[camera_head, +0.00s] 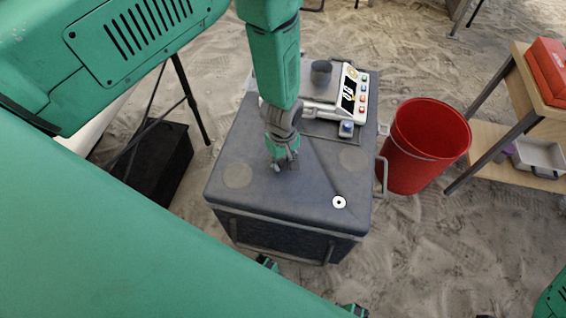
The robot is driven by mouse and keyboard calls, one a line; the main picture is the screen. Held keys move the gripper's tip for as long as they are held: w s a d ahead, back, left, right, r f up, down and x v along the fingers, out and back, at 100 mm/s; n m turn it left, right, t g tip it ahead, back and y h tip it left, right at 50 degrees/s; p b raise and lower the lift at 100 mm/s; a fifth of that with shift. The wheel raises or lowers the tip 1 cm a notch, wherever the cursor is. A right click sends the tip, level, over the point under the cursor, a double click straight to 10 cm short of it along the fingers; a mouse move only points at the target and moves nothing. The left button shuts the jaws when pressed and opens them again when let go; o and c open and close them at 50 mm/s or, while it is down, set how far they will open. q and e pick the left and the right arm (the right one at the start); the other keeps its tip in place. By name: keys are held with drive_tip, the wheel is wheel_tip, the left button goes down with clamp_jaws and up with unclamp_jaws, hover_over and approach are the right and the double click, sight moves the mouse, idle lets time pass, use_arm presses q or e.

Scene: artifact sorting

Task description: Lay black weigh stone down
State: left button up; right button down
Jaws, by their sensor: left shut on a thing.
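My left gripper (283,160) comes down from above, low over the middle of the dark grey case lid (300,190). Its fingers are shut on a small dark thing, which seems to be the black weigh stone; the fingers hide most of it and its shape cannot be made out. Whether it touches the lid cannot be told.
The lid bears two faint round marks and a small white ring-shaped disc (339,202) near its front right. A small blue-topped item (346,129) stands by the scale. A red bucket (422,145) is right of the case; a wooden shelf (515,150) stands beyond. The front lid is mostly clear.

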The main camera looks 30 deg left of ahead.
sight(284, 163)
use_arm(q)
wheel_tip(284, 163, up, 8)
drive_tip(key=shift+d+r+p, duration=0.1)
drive_tip(key=shift+d+p, duration=0.05)
drive_tip(key=shift+p, duration=1)
drive_tip(key=shift+r, duration=0.3)
